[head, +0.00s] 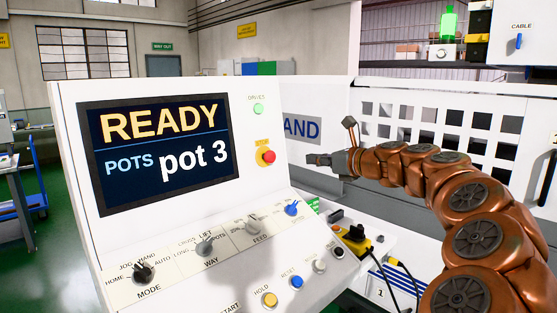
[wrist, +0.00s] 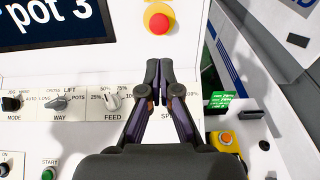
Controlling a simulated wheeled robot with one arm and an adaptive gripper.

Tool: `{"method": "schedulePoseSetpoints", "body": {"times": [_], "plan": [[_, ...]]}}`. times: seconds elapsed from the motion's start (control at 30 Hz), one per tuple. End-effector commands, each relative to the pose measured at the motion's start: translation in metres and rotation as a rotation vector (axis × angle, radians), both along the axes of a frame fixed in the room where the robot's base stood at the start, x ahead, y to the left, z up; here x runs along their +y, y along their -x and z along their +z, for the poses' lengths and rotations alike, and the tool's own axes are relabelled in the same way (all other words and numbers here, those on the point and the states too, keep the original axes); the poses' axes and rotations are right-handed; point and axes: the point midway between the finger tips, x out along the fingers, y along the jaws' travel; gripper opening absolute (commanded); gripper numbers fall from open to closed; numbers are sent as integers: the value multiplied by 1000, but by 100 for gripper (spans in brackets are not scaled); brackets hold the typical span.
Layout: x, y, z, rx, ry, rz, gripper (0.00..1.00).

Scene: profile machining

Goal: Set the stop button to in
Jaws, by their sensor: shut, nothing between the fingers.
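The stop button (head: 268,157) is a red mushroom head on a yellow round plate, on the white panel face right of the screen. In the head view it appears to stand out from its plate. The wrist view shows the stop button (wrist: 159,23) at the top, just beyond my fingertips. My gripper (head: 312,159) is to the right of the button in the head view, apart from it, pointing toward the panel. In the wrist view my gripper (wrist: 160,68) has its dark fingers closed together with nothing between them.
The screen (head: 158,146) reads READY, pot 3. A green lamp (head: 258,109) is above the stop button. Below are the rotary knobs (head: 204,246) and coloured push buttons (head: 297,282) on the sloped console. A yellow-and-black item (head: 356,240) lies right of the console.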

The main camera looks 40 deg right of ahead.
Motion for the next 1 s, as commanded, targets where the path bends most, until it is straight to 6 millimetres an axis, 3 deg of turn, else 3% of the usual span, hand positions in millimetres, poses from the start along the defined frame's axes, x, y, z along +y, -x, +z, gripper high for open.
{"method": "schedulePoseSetpoints", "body": {"times": [0.2,0.37,1.0], "plan": [[1,-3,0,1,2,2,0],[1,-16,-2,3,2,3,0],[-1,-121,-19,4,2,5,0]]}}
